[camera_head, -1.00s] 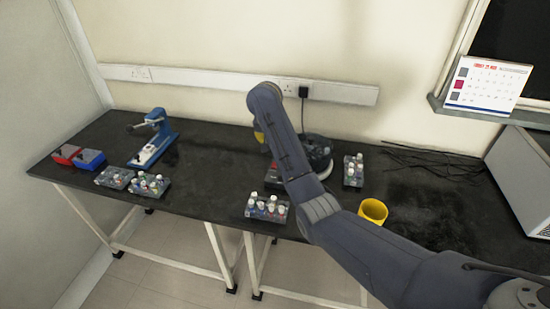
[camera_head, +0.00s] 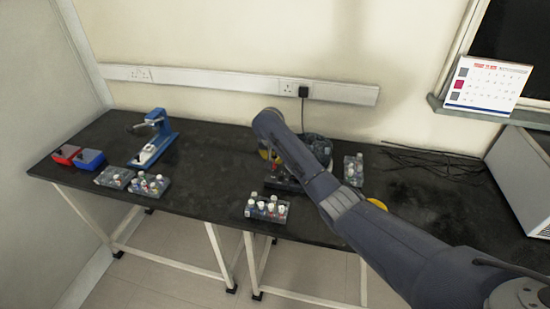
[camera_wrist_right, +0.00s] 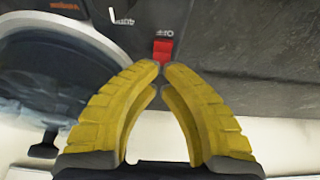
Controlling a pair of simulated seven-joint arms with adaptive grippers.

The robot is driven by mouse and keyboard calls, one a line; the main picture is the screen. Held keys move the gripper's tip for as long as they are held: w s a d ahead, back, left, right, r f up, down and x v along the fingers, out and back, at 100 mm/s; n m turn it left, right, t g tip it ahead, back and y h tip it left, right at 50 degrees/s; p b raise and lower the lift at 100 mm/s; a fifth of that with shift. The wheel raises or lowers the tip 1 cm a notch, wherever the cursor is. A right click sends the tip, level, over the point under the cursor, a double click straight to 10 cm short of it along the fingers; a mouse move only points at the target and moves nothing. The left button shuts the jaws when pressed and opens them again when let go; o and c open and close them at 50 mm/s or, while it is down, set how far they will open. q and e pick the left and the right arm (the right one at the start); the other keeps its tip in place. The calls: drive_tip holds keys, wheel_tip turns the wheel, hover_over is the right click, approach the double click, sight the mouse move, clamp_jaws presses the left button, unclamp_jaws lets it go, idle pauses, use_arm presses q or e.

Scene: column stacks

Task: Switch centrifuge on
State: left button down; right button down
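The centrifuge is a dark machine with a round lid (camera_head: 320,146), partly hidden behind my right arm in the head view. The gripper is empty. My left gripper is not in view.
A vial rack (camera_head: 266,208) stands at the table's front edge, and another (camera_head: 353,170) is right of the centrifuge. A yellow cup (camera_head: 377,204) is mostly hidden behind my arm. More racks and a blue device (camera_head: 155,138) stand at left. The middle-left table is clear.

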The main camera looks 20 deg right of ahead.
idle(0.4)
drive_tip(key=shift+w+d+f+g, duration=0.1)
drive_tip(key=shift+w+f+g, duration=0.1)
drive_tip(key=shift+g, duration=0.1)
drive_tip(key=shift+w+f+g+y, duration=0.1)
drive_tip(key=shift+f+g+y, duration=0.1)
drive_tip(key=shift+g+y, duration=0.15)
drive_tip(key=shift+f+g, duration=0.1)
drive_tip(key=shift+g, duration=0.25)
drive_tip(key=shift+d+f+g+y, duration=0.1)
drive_tip(key=shift+f+g+y, duration=0.2)
drive_tip(key=shift+y, duration=0.05)
drive_tip(key=shift+s+a+r, duration=0.3)
drive_tip(key=shift+s+r, duration=0.1)
drive_tip(key=shift+s, duration=0.15)
